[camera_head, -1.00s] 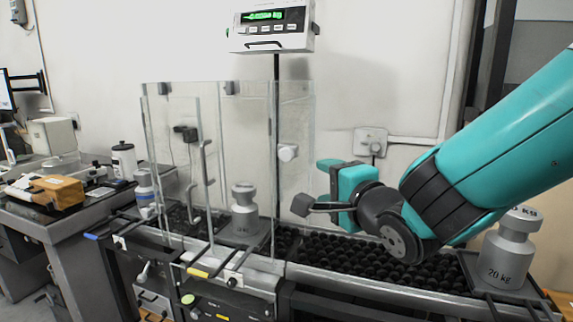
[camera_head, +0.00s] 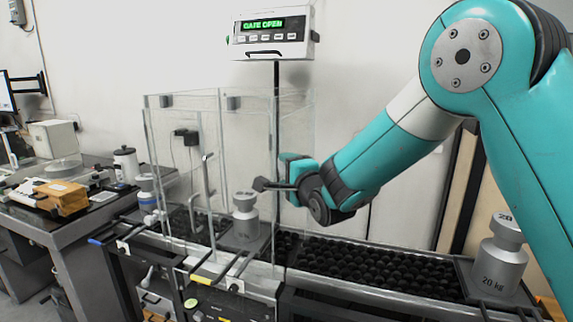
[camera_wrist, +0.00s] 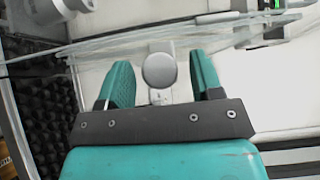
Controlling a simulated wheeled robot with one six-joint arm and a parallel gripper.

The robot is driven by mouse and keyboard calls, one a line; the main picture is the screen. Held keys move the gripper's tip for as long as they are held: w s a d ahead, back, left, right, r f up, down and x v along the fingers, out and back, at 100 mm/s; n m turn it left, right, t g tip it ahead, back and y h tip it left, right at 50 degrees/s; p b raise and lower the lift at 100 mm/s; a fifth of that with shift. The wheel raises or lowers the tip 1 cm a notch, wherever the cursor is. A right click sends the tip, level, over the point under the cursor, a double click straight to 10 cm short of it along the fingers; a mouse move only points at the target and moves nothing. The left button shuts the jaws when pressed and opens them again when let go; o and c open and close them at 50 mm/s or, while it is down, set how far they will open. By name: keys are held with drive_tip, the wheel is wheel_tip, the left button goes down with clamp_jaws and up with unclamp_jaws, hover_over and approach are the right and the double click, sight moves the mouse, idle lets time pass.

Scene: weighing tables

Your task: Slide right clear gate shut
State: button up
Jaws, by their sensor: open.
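The right clear gate (camera_head: 296,115) is the right side panel of the clear weighing enclosure. Its pale edges also cross the upper part of the wrist view (camera_wrist: 100,50). My gripper (camera_head: 272,171) is at this gate with its fingers pointing left. In the wrist view the gate's round grey knob (camera_wrist: 159,70) sits between the two teal fingers of my open gripper (camera_wrist: 161,72), with a gap visible on each side. The display (camera_head: 264,24) reads GATE OPEN.
A metal weight (camera_head: 246,213) stands inside the enclosure. A 20 kg weight (camera_head: 501,262) stands at the right end of the black ball-transfer bed (camera_head: 370,268). A side table (camera_head: 75,222) with several items is at the left. A clear handled panel (camera_head: 207,190) forms the enclosure's left part.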

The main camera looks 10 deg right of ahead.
drive_tip(key=shift+w+a, duration=0.15)
drive_tip(key=shift+w, duration=0.4)
clamp_jaws()
wheel_tip(320, 180, down, 25)
drive_tip(key=b, duration=2.4)
drive_tip(key=shift+f, duration=0.15)
drive_tip(key=shift+s+f, duration=0.1)
drive_tip(key=shift+c, duration=1)
unclamp_jaws()
drive_tip(key=shift+o, duration=1)
